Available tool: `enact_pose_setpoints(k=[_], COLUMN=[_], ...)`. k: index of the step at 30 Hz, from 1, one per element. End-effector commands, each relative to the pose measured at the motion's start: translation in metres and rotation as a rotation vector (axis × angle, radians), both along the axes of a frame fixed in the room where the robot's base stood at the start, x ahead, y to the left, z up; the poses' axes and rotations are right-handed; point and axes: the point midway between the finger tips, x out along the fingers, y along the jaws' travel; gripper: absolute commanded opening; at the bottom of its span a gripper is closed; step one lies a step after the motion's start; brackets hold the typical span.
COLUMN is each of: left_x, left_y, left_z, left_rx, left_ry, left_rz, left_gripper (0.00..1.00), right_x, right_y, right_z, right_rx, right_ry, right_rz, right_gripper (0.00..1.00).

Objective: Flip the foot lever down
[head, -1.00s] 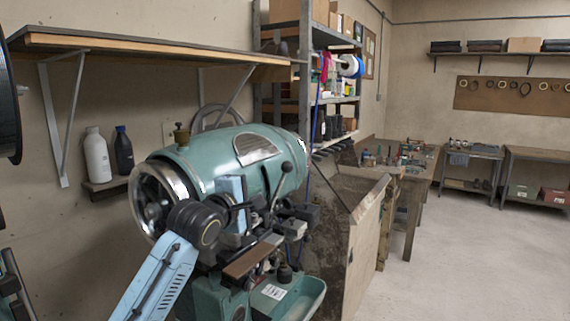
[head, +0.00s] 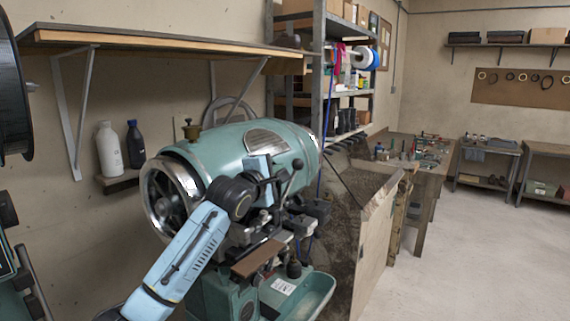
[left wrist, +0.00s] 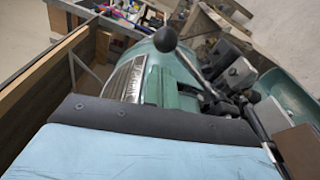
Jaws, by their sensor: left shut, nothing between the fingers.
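The sole stitcher (head: 222,150) is a green machine with a big drum-shaped head. A lever with a black ball knob (head: 298,164) stands up at the right front of that head; the knob also shows near the top middle of the left wrist view (left wrist: 165,39). My left gripper (head: 271,189) is in front of the head, just left of and below the knob in the picture. It looks apart from the knob, with nothing held. Its fingers are small and dark and hard to make out against the machine parts. My right gripper is not in view.
A wall shelf (head: 165,40) overhangs the machine. Two bottles (head: 110,148) stand on a small ledge to the left. A brown plate (head: 257,259) and green tray (head: 318,293) jut out below my gripper. A panel (head: 374,235) stands close on the right. Open floor lies beyond.

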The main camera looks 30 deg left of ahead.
Motion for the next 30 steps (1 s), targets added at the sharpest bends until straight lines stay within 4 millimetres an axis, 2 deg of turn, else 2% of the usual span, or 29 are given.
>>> enact_pose_setpoints(k=[6, 12, 30], left_x=[0.028, 0.040, 0.040], left_y=[0.000, -0.001, 0.004], left_z=[0.001, 0.000, -0.003], left_rx=[0.000, 0.000, 0.020], left_ry=[0.001, 0.000, -0.003], left_rz=[0.000, -0.001, 0.010], left_gripper=[0.00, 0.00, 0.00], right_x=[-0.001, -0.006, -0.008], right_y=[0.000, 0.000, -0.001], right_z=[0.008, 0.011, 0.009], right_rx=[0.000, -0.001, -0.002], right_ry=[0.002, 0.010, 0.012], right_rz=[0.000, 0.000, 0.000], right_gripper=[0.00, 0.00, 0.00])
